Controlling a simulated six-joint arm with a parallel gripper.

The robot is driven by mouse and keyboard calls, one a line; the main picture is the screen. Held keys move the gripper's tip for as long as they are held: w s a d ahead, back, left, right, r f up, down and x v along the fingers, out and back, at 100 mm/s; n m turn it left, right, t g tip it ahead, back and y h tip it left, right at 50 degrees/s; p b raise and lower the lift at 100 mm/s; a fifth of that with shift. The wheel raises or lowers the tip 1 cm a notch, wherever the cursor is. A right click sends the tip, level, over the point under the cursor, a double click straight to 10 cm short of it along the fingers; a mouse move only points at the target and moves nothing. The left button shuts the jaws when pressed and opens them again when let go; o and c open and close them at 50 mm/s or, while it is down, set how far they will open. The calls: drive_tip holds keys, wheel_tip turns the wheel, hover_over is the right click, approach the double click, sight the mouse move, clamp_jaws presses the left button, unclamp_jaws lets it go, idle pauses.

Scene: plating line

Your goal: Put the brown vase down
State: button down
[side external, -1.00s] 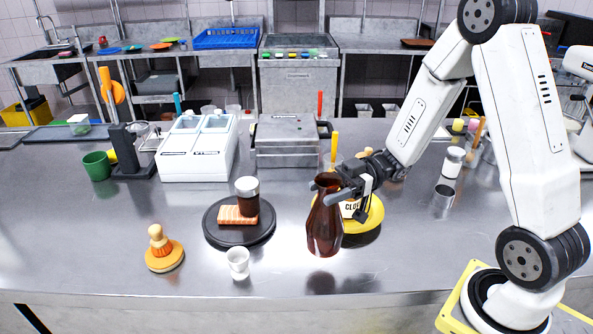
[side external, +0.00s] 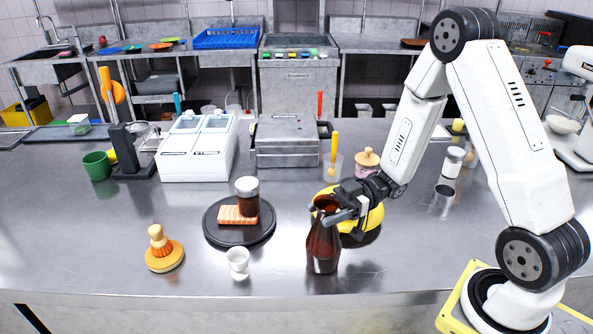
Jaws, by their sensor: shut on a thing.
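The brown vase (side external: 323,252), glossy and dark with a narrow neck and flared rim, is upright near the front of the steel counter, right of the white cup. My gripper (side external: 332,213) is shut on its neck, just under the rim, reaching in from the right. The vase's base is at or very close to the counter; I cannot tell whether it touches. The gripper's fingers hide part of the neck.
A yellow round object (side external: 373,217) lies just behind my gripper. A small white cup (side external: 238,263) stands to the left. A dark round board (side external: 222,237) holds a salmon-coloured block and a dark jar. An orange-based brush (side external: 164,257) is farther left.

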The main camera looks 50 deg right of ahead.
drive_tip(key=shift+f, duration=0.15)
drive_tip(key=shift+c, duration=0.5)
unclamp_jaws()
drive_tip(key=v, duration=1.2)
idle(0.5)
